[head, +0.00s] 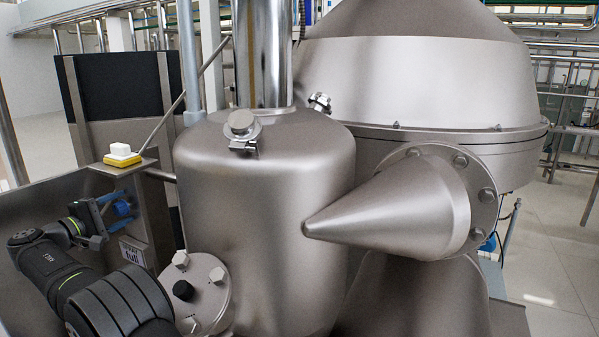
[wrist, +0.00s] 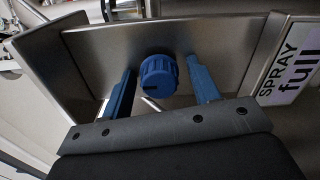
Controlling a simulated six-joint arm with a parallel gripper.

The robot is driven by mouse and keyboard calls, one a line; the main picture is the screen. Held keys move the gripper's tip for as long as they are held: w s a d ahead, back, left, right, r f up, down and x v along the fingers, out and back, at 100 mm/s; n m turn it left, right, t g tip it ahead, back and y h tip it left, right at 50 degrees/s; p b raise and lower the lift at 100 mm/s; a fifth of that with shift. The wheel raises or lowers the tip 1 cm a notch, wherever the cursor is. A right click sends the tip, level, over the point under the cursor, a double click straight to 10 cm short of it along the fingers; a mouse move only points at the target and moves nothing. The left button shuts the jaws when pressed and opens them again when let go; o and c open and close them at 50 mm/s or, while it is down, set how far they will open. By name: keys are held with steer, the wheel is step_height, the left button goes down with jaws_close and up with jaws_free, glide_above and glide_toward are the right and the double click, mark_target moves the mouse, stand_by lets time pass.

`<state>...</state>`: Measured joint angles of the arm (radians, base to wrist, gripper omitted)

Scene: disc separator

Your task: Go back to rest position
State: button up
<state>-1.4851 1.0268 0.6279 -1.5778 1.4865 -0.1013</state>
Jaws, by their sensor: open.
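My gripper (wrist: 160,90) is open, with its two blue fingers on either side of a round blue ribbed knob (wrist: 157,74) in the wrist view. The knob has a dark mark on its face and sits in front of a steel panel (wrist: 210,40). A gap shows between the knob and each finger. In the head view, my gripper (head: 112,209) is at the left, by the steel panel under a small shelf. The blue knob (head: 124,207) shows there partly behind the gripper.
A label reading "SPRAY full" (wrist: 292,66) is right of the knob. A white and yellow block (head: 122,154) sits on the small shelf above my gripper. A large steel tank (head: 265,200) and a cone (head: 390,205) stand to the right. A flange with knobs (head: 205,290) is near my arm.

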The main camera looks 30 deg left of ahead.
steer(key=n, duration=0.4)
steer(key=shift+s, duration=0.15)
steer(key=n, duration=0.4)
steer(key=shift+f+n, duration=0.1)
steer(key=shift+n, duration=0.2)
steer(key=n, duration=0.3)
steer(key=shift+n, duration=0.4)
steer(key=n, duration=0.4)
steer(key=shift+d, duration=0.1)
